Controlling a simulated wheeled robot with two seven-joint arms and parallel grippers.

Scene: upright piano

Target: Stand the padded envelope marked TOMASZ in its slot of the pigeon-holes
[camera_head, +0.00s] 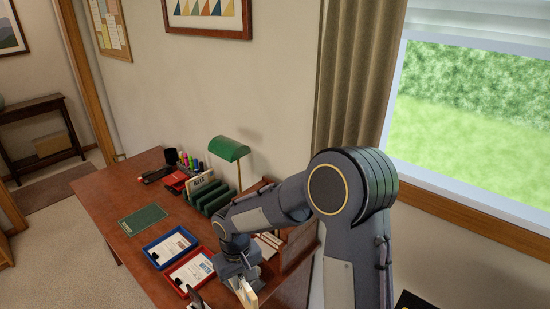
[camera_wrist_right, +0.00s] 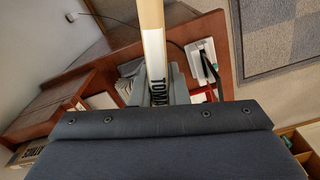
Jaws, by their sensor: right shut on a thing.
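My right gripper (camera_head: 238,276) is shut on the padded envelope marked TOMASZ (camera_head: 248,296), near the right end of the desk. In the right wrist view the envelope (camera_wrist_right: 154,50) shows edge-on as a pale strip with the letters "TOMA" readable; the rest of the name is hidden. A brown wooden unit (camera_head: 302,240), which looks like the pigeon-holes, stands behind the gripper at the desk's right side. My arm hides much of it, and I cannot tell which slot is marked TOMASZ. The envelope appears apart from it. My left gripper does not show.
On the desk (camera_head: 110,192) are a blue tray (camera_head: 148,252) and a red tray (camera_head: 179,285) with papers, a green mat (camera_head: 142,219), a green rack (camera_head: 212,200) and a green lamp (camera_head: 229,148). The desk's left front is clear. A curtain (camera_head: 355,70) and window stand at right.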

